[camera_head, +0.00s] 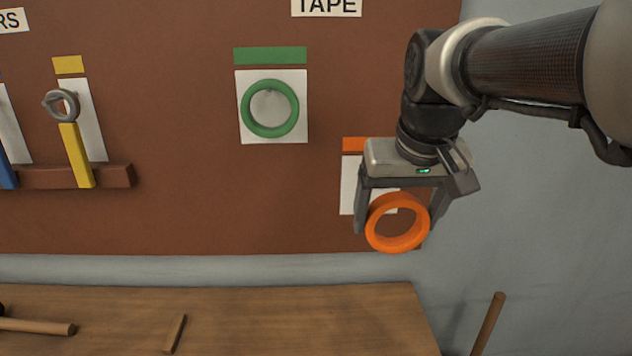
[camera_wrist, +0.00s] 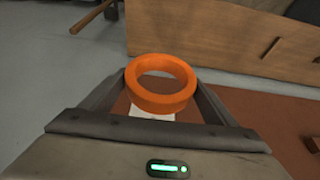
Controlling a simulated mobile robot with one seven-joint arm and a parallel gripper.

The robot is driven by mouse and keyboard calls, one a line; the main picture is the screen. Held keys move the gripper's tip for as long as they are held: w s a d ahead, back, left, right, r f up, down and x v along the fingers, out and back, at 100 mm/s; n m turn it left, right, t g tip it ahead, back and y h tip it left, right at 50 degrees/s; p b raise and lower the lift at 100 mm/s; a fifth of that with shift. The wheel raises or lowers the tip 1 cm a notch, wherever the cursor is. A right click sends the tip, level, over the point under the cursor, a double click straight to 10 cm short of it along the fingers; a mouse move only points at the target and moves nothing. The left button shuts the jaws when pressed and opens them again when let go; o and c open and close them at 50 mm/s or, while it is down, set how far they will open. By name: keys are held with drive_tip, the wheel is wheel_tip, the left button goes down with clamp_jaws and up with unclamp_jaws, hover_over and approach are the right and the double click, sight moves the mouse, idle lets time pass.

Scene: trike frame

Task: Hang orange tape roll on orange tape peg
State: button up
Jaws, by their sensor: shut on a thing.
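The orange tape roll (camera_head: 372,231) is held between the fingers of my gripper (camera_head: 397,215), which is shut on it. The roll is in front of the brown board, with its hole facing the head camera. In the wrist view the roll (camera_wrist: 160,101) sits between the two fingertips (camera_wrist: 160,90). The orange label strip (camera_head: 353,144) and its white backing (camera_head: 348,185) are behind my gripper on the board's lower right. The orange tape peg is hidden behind my gripper and the roll.
A green tape roll (camera_head: 246,110) hangs on the board (camera_head: 190,210) up and to the left. A yellow-handled tool (camera_head: 77,155) stands in a brown rack (camera_head: 118,176) farther left. The wooden bench (camera_head: 270,320) below holds a stick and a handle. A wooden handle (camera_head: 488,323) is at lower right.

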drive_tip(key=shift+w+f+p, duration=0.15)
drive_tip(key=shift+w+p, duration=0.4)
drive_tip(key=shift+w, duration=1.6)
drive_tip(key=shift+w+f+p, duration=0.15)
drive_tip(key=shift+w+p, duration=0.35)
drive_tip(key=shift+w, duration=1.6)
drive_tip(key=shift+w+f+p, duration=0.15)
drive_tip(key=shift+w+p, duration=0.4)
drive_tip(key=shift+w, duration=1.6)
drive_tip(key=shift+w+f, duration=0.5)
drive_tip(key=shift+w, duration=0.25)
drive_tip(key=o, duration=1.2)
